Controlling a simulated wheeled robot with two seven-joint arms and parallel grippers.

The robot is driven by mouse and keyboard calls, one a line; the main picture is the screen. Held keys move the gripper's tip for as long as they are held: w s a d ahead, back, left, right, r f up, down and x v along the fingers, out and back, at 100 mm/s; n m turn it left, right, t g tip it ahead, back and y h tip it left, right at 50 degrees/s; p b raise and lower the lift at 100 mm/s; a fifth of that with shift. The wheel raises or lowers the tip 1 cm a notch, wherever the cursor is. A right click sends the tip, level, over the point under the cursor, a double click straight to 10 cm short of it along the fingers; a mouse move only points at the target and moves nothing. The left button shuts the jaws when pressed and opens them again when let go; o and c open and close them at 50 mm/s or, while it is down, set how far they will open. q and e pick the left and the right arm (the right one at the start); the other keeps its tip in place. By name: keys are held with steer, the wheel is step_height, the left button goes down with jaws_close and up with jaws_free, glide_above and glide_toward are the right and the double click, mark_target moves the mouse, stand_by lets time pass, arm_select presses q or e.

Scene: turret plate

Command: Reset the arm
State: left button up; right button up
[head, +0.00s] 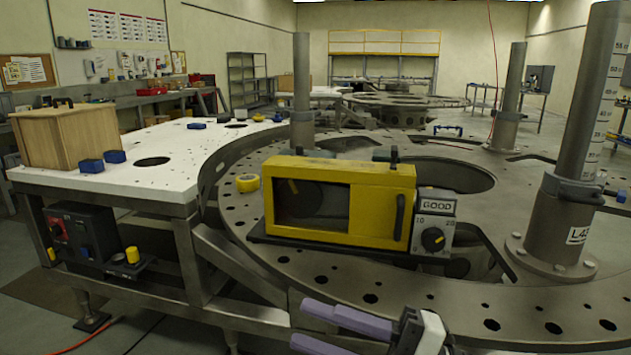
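My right gripper (302,323) is at the bottom edge of the head view, near the front rim of the turret plate. Its two purple-grey fingers point left and stand apart, with nothing between them. The rest of my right arm is cut off by the bottom edge. My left gripper is not in view. The turret plate (400,300) is a large grey metal ring with holes along its rim. A yellow box (385,212) with a dark window stands on it, beside a grey dial unit (433,238) marked GOOD.
A white table (160,190) at the left carries a wooden crate (70,135), blue pieces (92,166) and a black-holed top. A yellow tape roll (248,182) lies near the plate's left rim. Tall metal posts (570,150) rise from the plate. The front rim is bare.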

steer(key=w+d+f+m+t+h, duration=0.1)
steer(key=d+f+m+t+h, duration=0.45)
steer(key=f+m, duration=0.4)
steer(key=w+d+f+m+t+h, duration=0.1)
steer(key=d+f+m+t+h, duration=0.55)
steer(key=m, duration=0.45)
steer(key=s+d+f+m+g+h, duration=0.2)
steer(key=s+f+m+g, duration=0.1)
steer(key=s+f, duration=0.6)
steer(key=s+d+f+m+g+h, duration=0.2)
steer(key=s+f, duration=0.8)
steer(key=f, duration=0.5)
steer(key=m+g+h, duration=0.1)
steer(key=m+g, duration=0.1)
steer(key=g, duration=0.1)
steer(key=shift+d+g, duration=0.15)
steer(key=shift+g, duration=0.15)
